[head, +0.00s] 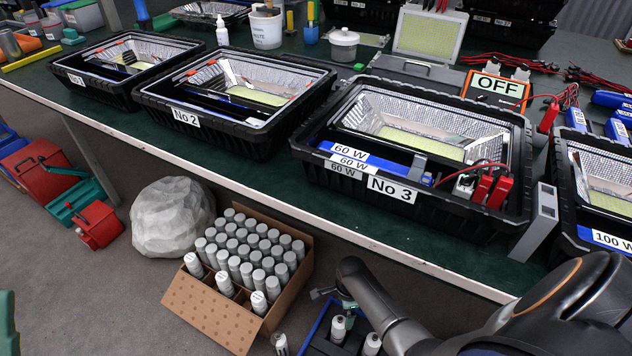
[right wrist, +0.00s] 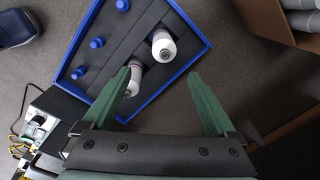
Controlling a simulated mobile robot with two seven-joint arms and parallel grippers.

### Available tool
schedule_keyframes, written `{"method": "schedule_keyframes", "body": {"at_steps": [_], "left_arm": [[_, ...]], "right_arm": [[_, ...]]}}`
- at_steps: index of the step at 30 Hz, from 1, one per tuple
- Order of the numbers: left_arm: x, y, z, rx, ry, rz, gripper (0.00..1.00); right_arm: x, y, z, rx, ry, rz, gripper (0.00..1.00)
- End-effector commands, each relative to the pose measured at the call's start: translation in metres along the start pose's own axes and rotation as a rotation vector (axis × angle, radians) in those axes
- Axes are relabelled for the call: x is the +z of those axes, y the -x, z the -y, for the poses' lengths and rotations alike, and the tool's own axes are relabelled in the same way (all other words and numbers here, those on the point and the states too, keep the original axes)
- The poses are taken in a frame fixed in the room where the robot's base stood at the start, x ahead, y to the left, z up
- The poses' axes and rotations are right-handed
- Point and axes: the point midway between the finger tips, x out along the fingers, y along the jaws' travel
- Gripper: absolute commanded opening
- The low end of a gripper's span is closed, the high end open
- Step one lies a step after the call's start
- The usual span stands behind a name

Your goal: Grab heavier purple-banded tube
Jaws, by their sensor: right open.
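Two white-capped tubes stand in a blue-rimmed tray (right wrist: 190,78) with a dark insert. In the right wrist view one tube (right wrist: 163,45) shows its round white end beyond my fingers, and another tube (right wrist: 133,82) is partly hidden behind the left finger. The head view shows them as a left tube (head: 338,329) and a right tube (head: 371,344). A green sliver (head: 8,325) at the lower left edge may be my left gripper.
A cardboard box (head: 205,308) of many grey-capped tubes stands left of the tray, with a pale rock (head: 172,217) beyond. A white tube (head: 281,344) stands near the box. The green bench (head: 265,180) with black housings lies above. A small boxed device (right wrist: 45,118) is beside the tray.

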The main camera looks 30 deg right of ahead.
Motion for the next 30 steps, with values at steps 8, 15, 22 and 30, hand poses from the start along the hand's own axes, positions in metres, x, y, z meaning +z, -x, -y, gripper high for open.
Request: {"method": "schedule_keyframes", "body": {"at_steps": [8,15,22,30], "left_arm": [[0.004,0.015,-0.009,0.007,0.012,-0.047,0.00],[0.025,0.033,-0.021,0.013,0.047,-0.034,0.00],[0.032,0.038,-0.025,0.018,0.042,-0.027,0.00],[0.046,0.051,-0.033,0.025,0.031,-0.021,0.00]], "right_arm": [[0.002,-0.033,-0.001,0.032,-0.073,0.001,0.92],[0.003,-0.071,-0.001,0.030,-0.071,0.002,0.92],[0.003,-0.081,-0.001,0.027,-0.071,0.003,0.92],[0.004,-0.101,0.002,0.027,-0.069,0.002,0.92]]}}
